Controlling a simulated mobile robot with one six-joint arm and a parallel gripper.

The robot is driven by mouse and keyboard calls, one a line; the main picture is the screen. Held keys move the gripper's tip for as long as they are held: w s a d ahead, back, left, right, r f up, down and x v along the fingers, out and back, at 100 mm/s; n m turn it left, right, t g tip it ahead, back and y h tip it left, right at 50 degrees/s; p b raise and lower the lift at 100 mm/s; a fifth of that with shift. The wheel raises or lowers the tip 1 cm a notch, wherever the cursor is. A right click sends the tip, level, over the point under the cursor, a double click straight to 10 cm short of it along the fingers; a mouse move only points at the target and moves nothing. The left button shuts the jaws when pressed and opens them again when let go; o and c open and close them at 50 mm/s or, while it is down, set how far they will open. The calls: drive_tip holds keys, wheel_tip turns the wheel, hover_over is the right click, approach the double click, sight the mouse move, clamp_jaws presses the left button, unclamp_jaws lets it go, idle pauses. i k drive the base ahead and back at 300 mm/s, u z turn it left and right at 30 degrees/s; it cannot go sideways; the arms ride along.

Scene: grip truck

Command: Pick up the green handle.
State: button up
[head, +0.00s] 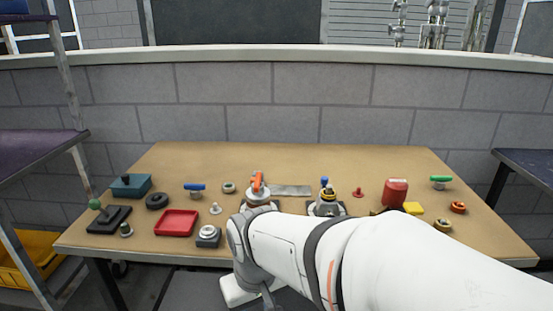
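The green handle (441,180) is near the right end of the table, towards the back, in the head view. It looks like a short green bar lying flat on top of a small pale stem or base. Nothing touches it, and it stands clear of its neighbours. My gripper's fingers do not show. My white arm fills the lower right and bends down at the table's front edge, well to the left of the green handle.
The brown table (330,160) backs onto a grey block wall. A green-knobbed lever (94,204), red tray (176,223) and blue handle (195,187) are on the left.

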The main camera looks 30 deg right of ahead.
sight(438, 185)
drive_tip(key=u, duration=0.45)
drive_tip(key=k, duration=1.8)
drive_tip(key=z, duration=1.4)
drive_tip(key=i, duration=0.95)
drive_tip(key=u, duration=0.05)
